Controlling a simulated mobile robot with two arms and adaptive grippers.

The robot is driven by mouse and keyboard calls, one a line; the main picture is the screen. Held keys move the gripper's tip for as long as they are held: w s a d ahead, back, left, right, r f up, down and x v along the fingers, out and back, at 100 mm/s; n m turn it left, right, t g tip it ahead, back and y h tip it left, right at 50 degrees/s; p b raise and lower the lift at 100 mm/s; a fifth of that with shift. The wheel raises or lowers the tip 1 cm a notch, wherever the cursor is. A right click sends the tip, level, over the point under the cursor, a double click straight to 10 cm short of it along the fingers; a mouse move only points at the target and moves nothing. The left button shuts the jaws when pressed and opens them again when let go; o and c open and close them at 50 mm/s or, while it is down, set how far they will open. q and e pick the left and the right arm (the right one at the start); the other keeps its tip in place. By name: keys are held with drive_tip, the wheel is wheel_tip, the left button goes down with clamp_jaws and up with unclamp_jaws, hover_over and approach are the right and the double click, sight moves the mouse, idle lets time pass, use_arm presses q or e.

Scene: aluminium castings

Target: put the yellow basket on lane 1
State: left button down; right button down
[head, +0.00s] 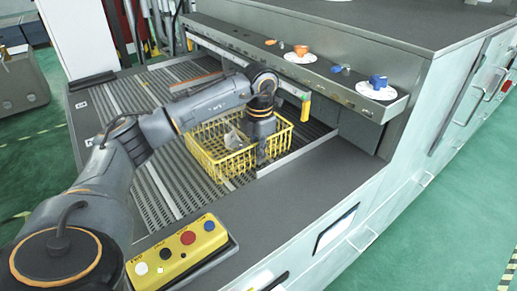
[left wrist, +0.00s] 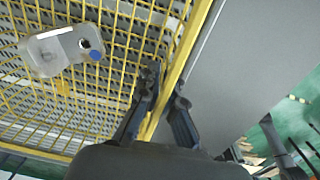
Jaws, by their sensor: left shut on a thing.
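The yellow basket (head: 197,151) is a wire crate on the slotted conveyor bed, close to the metal rail at its right. A grey casting (head: 234,139) lies inside it; in the left wrist view the casting (left wrist: 58,50) shows a dark hole and a blue spot. My left gripper (head: 261,160) points down at the basket's near right side. In the left wrist view its two fingers (left wrist: 165,88) straddle the yellow rim (left wrist: 186,58) and are shut on it. Whether the basket touches the bed is hard to tell. My right gripper is not in view.
The bed (head: 118,98) has slotted strips split by pale dividers; no lane number is readable. A yellow button box (head: 180,254) sits at the front. A ledge with orange and blue knobs (head: 377,84) overhangs the back right. The grey top (head: 300,201) at right is bare.

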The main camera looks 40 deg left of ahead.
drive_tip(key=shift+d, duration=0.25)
use_arm(q)
drive_tip(key=shift+f, duration=0.15)
drive_tip(key=c, duration=1.8)
unclamp_jaws()
drive_tip(key=shift+s, duration=0.1)
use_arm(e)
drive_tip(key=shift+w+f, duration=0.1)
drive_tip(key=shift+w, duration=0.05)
